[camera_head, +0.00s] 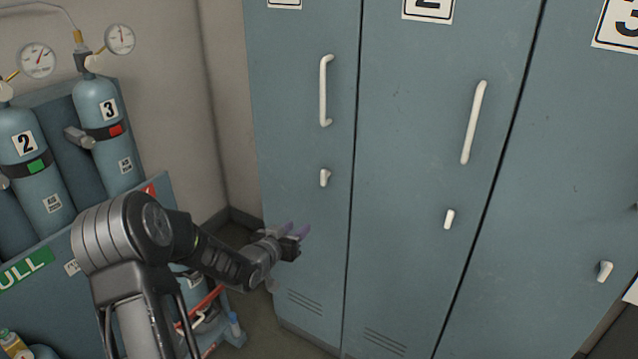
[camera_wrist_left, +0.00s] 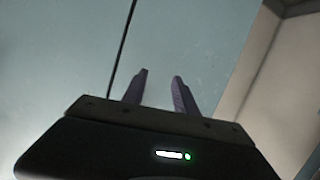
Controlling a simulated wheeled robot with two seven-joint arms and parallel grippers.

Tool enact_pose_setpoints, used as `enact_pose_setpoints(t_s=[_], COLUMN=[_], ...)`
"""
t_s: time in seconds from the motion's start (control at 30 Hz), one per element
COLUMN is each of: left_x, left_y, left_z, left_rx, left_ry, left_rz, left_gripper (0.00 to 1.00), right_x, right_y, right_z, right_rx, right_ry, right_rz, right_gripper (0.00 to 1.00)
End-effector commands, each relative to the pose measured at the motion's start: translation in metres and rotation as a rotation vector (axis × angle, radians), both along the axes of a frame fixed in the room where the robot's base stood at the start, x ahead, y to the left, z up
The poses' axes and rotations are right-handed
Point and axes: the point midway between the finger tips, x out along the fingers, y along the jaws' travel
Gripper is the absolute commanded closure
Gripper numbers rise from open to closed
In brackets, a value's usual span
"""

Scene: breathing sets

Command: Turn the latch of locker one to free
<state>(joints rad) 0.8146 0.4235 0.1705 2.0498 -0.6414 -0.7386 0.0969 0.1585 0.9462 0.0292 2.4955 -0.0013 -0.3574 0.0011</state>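Locker one is the leftmost blue locker door (camera_head: 300,130) in the head view; its number plate is cut off at the top edge. Its small white latch (camera_head: 324,178) sits upright below the long white handle (camera_head: 325,90). My left gripper (camera_head: 299,233) is below and a little left of the latch, in front of the lower door, apart from the latch. In the left wrist view its two purple fingers (camera_wrist_left: 160,88) stand apart with nothing between them, facing the bare blue door (camera_wrist_left: 60,50). The latch is not in the left wrist view. My right gripper is not in view.
Locker two (camera_head: 420,130) and locker three (camera_head: 570,150) stand to the right with similar handles or latches. A rack (camera_head: 150,195) with numbered gas cylinders (camera_head: 103,118) and gauges stands at left, close to my left arm. The space before the lockers looks clear.

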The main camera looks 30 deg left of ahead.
Motion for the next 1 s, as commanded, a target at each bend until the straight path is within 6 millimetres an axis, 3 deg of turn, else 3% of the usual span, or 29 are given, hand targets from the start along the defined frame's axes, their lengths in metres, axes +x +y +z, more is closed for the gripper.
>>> enact_pose_setpoints(t_s=[0.03,0.1,0.2,0.67,1.0], left_x=[0.009,0.021,0.027,0.031,0.077], left_y=[0.012,0.007,-0.003,-0.007,-0.007], left_z=[0.035,0.072,0.094,0.097,0.097], left_rx=[0.063,0.123,0.154,0.139,0.138], left_ry=[-0.083,-0.177,-0.253,-0.268,-0.268], left_rz=[-0.023,-0.080,-0.140,-0.146,-0.145], left_gripper=[0.65,0.65,0.65,0.65,0.65], right_x=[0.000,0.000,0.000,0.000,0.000], right_y=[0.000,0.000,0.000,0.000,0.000], right_z=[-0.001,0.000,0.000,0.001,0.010], right_rx=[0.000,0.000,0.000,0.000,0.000], right_ry=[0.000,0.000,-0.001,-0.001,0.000], right_rz=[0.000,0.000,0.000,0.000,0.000], right_gripper=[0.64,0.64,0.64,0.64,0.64])
